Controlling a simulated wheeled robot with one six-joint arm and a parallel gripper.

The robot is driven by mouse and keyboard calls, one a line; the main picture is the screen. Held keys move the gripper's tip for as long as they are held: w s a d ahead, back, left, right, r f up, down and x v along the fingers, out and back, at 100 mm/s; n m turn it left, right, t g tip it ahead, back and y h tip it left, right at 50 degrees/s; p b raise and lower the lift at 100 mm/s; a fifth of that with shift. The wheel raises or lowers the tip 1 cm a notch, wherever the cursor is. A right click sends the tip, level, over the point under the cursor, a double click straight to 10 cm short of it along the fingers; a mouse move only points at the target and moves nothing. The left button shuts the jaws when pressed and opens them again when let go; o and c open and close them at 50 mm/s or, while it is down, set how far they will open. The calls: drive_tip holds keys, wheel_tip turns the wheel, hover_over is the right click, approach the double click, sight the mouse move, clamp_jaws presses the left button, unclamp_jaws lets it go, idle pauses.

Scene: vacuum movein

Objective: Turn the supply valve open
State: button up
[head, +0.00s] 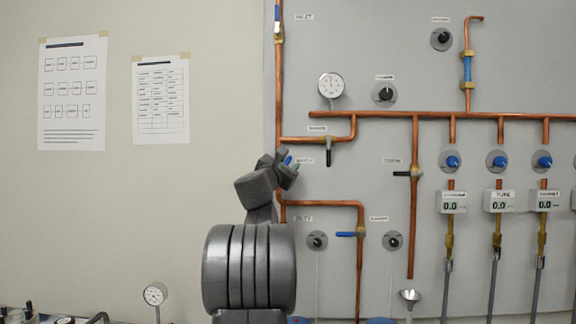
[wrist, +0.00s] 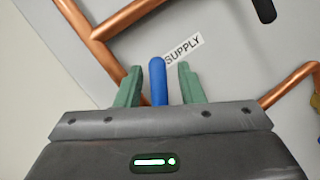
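The supply valve's blue handle (wrist: 158,80) stands upright between the two green fingers of my gripper (wrist: 158,84) in the wrist view. A gap shows on each side of the handle, so the gripper is open around it and not clamped. The SUPPLY label (wrist: 184,48) is just right of the handle's tip. In the head view my gripper (head: 291,165) is at the vertical copper pipe near the panel's left edge, with a bit of the blue handle (head: 288,160) showing. The valve body is hidden behind my gripper.
Copper pipes (head: 279,90) run close beside and above my gripper. A black-handled valve (head: 328,150) sits up and right, and another blue-handled valve (head: 346,234) lower right. Gauges, knobs and meters fill the panel's right. The wall with paper sheets (head: 72,92) at left is otherwise clear.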

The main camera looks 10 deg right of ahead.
drive_tip(key=b+v, duration=0.4)
drive_tip(key=v, duration=1)
drive_tip(key=shift+w, duration=0.1)
